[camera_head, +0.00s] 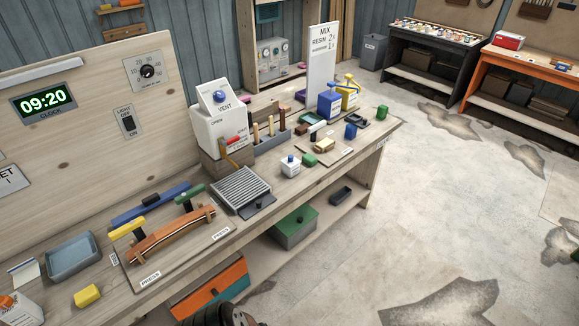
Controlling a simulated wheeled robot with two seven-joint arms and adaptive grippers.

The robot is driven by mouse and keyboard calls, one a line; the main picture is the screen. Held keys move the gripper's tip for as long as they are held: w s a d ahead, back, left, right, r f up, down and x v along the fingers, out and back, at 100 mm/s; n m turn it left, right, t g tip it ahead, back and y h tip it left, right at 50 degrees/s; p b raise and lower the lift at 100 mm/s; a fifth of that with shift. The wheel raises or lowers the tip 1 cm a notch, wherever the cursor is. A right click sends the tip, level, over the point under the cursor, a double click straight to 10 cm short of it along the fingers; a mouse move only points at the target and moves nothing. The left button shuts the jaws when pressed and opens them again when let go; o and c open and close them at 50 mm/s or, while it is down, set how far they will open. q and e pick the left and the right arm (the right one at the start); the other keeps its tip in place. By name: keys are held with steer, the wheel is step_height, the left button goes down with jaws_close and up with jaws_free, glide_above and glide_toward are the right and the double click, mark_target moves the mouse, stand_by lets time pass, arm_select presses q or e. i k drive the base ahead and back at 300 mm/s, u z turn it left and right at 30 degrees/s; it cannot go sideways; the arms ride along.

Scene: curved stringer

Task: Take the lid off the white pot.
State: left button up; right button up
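The small white pot (290,168) stands upright on the wooden workbench, right of the ridged grey plate. A small dark blue lid (290,158) sits on top of it. The pot appears closed, and nothing is touching it. Neither gripper shows clearly; only a dark part of my own body comes in at the bottom edge.
The workbench (330,172) also holds a white vent box (218,130), a tool rack (270,138), a ridged grey plate (240,188) and a tan block (324,146) near the pot. A blue container (329,103) stands behind. Bare bench lies in front of the pot.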

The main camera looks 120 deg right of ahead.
mark_target(291, 161)
steer(key=z, duration=5.65)
steer(key=i, duration=3.05)
steer(key=u, duration=1.6)
